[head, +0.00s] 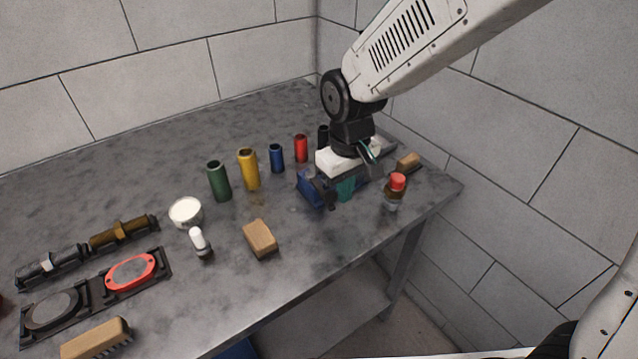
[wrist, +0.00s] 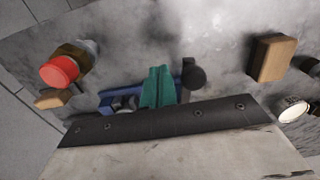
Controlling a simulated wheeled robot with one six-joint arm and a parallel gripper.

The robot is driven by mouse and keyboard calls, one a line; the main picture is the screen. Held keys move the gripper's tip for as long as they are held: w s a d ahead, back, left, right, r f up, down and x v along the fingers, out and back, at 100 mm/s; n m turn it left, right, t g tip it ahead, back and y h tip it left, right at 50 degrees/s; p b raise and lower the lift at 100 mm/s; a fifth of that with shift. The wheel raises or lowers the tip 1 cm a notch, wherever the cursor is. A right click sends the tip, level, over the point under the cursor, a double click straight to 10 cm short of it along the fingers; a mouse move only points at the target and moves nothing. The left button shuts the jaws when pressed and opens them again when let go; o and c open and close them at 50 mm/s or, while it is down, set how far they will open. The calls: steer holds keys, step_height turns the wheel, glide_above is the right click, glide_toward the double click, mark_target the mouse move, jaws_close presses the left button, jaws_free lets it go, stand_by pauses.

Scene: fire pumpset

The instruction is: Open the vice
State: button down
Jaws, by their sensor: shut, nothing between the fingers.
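The blue vice (head: 310,188) stands on the grey bench near its right end, largely hidden behind my gripper. In the wrist view parts of the blue vice (wrist: 189,95) show on both sides of my fingers, with a dark round knob-like end (wrist: 194,78) to the right. My gripper (head: 346,192) points down at the vice. Its teal fingers (wrist: 158,72) are shut together with nothing between them. I cannot tell whether they touch the vice, and its jaws are hidden.
Red (head: 301,148), blue (head: 276,158), yellow (head: 248,169) and green (head: 219,181) cylinders stand to the left. A wooden brush (head: 260,238) lies near the front edge.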

mark_target(327, 196)
stand_by(0.3)
steer(key=shift+s+a, duration=0.65)
steer(key=shift+a, duration=0.15)
steer(key=shift+s+a, duration=0.55)
steer(key=shift+a, duration=0.45)
steer(key=shift+s+a, duration=0.2)
steer(key=shift+a, duration=0.85)
